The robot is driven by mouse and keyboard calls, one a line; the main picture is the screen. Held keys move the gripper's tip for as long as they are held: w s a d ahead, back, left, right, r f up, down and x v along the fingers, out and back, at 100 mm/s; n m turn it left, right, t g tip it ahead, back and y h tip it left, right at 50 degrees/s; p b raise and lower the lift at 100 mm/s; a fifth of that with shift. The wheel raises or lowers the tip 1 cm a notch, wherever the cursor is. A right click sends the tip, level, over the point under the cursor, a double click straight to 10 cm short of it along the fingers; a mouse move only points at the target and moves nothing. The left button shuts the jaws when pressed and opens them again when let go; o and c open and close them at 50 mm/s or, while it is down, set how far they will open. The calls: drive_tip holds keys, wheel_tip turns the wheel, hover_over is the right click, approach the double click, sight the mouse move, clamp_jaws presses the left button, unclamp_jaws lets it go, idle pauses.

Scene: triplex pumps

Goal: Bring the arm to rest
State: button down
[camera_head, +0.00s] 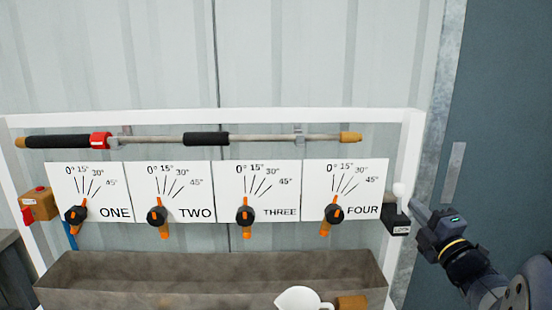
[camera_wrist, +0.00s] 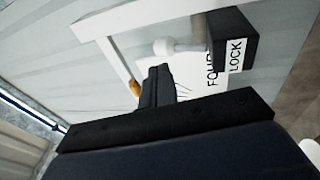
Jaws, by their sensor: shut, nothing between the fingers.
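My gripper (camera_head: 420,212) is at the right of the panel in the head view, its fingers pointing up and left. The fingers (camera_wrist: 158,85) are together and hold nothing in the wrist view. Close by is a black lock box (camera_head: 397,222) with a white-knobbed lever (camera_head: 399,191) standing up. The lock box (camera_wrist: 232,38) and the white knob (camera_wrist: 162,46) also show in the wrist view, beyond the fingertips. A small gap seems to lie between gripper and box in the head view; contact cannot be ruled out.
Four-labelled dial (camera_head: 334,213) and the other dials ONE, TWO and THREE sit in a row on a white frame (camera_head: 411,150). A lance (camera_head: 260,138) lies across above them. Below are a trough (camera_head: 200,285) and a white jug (camera_head: 300,298).

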drive_tip(key=shift+s+d+f+t+b, duration=0.1)
drive_tip(key=shift+s+f+t+b, duration=0.4)
drive_tip(key=shift+s+b, duration=0.25)
